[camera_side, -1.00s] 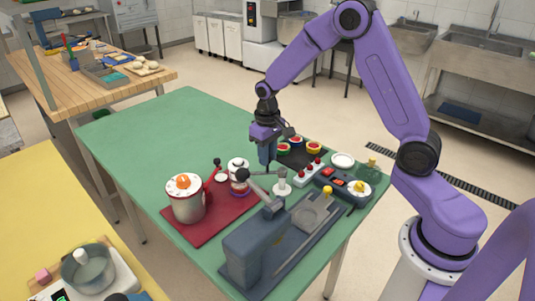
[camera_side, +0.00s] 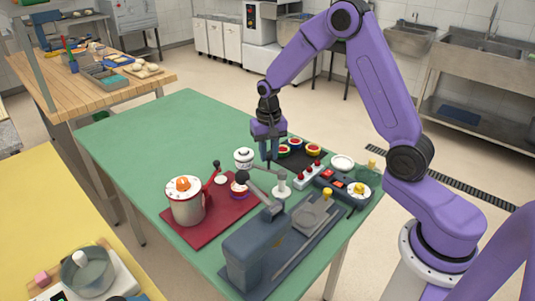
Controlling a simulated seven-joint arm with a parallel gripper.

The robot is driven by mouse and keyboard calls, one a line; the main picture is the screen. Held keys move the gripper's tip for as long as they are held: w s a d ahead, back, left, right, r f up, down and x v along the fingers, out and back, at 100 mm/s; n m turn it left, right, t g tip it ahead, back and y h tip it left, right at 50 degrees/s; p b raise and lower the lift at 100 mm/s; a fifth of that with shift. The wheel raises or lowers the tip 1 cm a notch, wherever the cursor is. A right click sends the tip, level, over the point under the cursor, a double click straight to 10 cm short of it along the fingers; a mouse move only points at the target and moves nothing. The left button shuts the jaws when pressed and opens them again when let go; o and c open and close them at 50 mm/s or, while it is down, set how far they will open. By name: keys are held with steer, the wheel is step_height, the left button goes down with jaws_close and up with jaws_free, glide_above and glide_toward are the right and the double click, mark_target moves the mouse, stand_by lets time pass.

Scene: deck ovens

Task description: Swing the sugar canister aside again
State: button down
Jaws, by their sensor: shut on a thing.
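A white canister with a dark band (camera_side: 243,158), which I take to be the sugar canister, is at the middle of the green table, just left of my gripper. My gripper (camera_side: 268,157) points down and is shut. The exact contact between its fingers and the canister is too small to make out. A small purple and white jar (camera_side: 239,189) is just below the canister in the picture, near the red mat's right end.
A large pot with an orange knob (camera_side: 187,199) stands on the red mat (camera_side: 213,229). A grey machine (camera_side: 250,250) stands at the front. Colourful round tins (camera_side: 297,144) and a red-knobbed block (camera_side: 310,173) are right of my gripper. The table's far left is clear.

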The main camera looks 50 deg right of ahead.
steer(key=shift+d+m, duration=0.45)
steer(key=shift+m, duration=0.6)
steer(key=shift+d+m, duration=0.4)
steer(key=shift+m, duration=0.7)
steer(key=shift+d+m, duration=0.45)
steer(key=shift+m, duration=0.6)
steer(key=c, duration=0.9)
jaws_free()
steer(key=shift+c, duration=0.2)
step_height(320, 180, up, 18)
steer(key=shift+f, duration=0.25)
